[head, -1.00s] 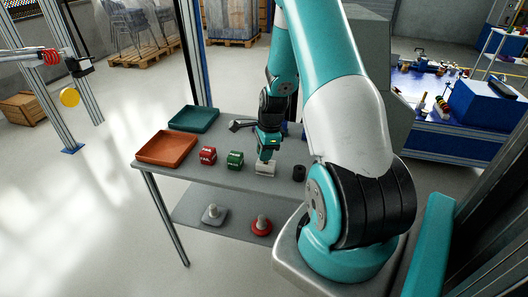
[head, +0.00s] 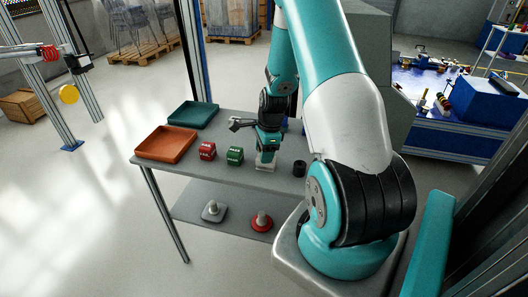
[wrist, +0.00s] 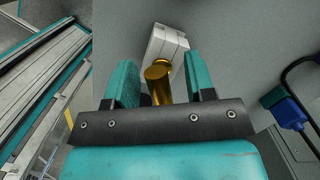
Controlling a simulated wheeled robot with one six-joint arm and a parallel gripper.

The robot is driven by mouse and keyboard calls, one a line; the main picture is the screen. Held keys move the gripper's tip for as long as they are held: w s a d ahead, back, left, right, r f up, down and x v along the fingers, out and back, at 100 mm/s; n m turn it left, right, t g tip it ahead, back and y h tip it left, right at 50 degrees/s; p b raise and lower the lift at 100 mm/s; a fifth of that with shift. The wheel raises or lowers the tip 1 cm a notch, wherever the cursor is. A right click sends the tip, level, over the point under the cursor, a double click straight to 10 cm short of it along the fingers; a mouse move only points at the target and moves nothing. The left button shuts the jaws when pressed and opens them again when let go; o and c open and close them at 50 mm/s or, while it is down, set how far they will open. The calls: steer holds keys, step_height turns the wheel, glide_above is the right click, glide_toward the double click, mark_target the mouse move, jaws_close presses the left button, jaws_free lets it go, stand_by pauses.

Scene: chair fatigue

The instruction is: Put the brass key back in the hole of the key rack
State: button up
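The brass key (wrist: 158,75) shows in the wrist view as a gold round head with a shaft running toward my gripper. It lies between my gripper's two teal fingers (wrist: 163,85), with a gap visible on either side. My gripper is open around it. The pale block that looks like the key rack (wrist: 168,42) is just beyond the key; whether the key sits in its hole is hidden. In the head view my gripper (head: 266,160) is low over the pale block (head: 265,167) on the grey table, and the key cannot be made out.
On the grey table (head: 225,178) stand a red block (head: 207,150) and a green block (head: 235,156), left of my gripper, and a dark cylinder (head: 299,168), to its right. An orange tray (head: 166,144) and a teal tray (head: 193,114) are farther left.

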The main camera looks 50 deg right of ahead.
step_height(320, 180, up, 17)
steer(key=s+d, duration=0.1)
steer(key=d, duration=0.1)
steer(key=shift+s+b, duration=0.35)
steer(key=shift+r, duration=0.1)
stand_by(0.4)
steer(key=w+a+r+n+y, duration=0.1)
steer(key=a+r+n, duration=0.2)
steer(key=a+n, duration=0.6)
steer(key=a+r+n, duration=0.3)
steer(key=a+n, duration=0.2)
steer(key=a, duration=0.8)
steer(key=s+a+r+n+g+y, duration=0.1)
steer(key=s+a+r+n, duration=0.1)
steer(key=s+a+n, duration=1.3)
steer(key=a+n, duration=0.3)
steer(key=shift+r+n+y, duration=0.3)
steer(key=shift+y, duration=0.1)
steer(key=shift+w+a, duration=0.1)
